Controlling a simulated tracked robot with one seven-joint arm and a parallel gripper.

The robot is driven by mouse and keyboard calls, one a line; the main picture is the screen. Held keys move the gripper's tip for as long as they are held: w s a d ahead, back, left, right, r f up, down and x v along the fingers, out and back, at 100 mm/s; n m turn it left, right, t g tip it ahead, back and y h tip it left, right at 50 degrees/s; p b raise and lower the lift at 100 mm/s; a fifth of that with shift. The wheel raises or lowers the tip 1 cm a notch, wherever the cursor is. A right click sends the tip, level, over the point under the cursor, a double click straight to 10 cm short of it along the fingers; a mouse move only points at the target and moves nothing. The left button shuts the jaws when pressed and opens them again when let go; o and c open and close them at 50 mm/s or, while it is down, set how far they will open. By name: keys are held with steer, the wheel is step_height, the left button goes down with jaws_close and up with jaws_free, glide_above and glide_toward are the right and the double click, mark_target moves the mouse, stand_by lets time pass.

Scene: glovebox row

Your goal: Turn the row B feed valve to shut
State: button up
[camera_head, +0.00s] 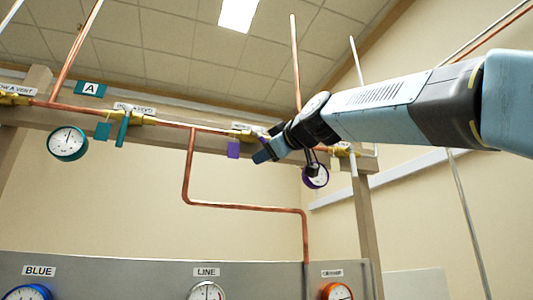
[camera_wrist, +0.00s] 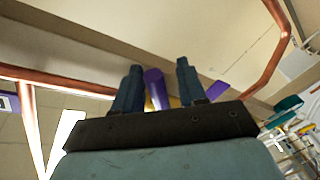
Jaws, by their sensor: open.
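My gripper (camera_head: 264,152) is at the overhead copper pipe, in front of the purple-marked row B fittings. In the wrist view my gripper (camera_wrist: 159,66) is open, one finger on each side of a purple bar (camera_wrist: 155,88), which looks like the valve's lever. I cannot tell whether the fingers touch it. Some brass (camera_wrist: 175,101) shows behind it. In the head view a purple tag (camera_head: 233,149) hangs just left of my gripper, below a partly hidden label (camera_head: 242,127). The lever and valve body there are hidden behind my gripper, so the valve's setting cannot be read.
A purple gauge (camera_head: 316,176) hangs close right of my gripper. To the left are row A's teal lever (camera_head: 122,129), teal tag (camera_head: 103,131) and teal gauge (camera_head: 68,143). A copper pipe (camera_head: 187,170) drops below the beam. A gauge panel (camera_head: 130,278) stands lower down.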

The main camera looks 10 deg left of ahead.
steer(key=shift+c, duration=0.2)
jaws_close()
stand_by(0.5)
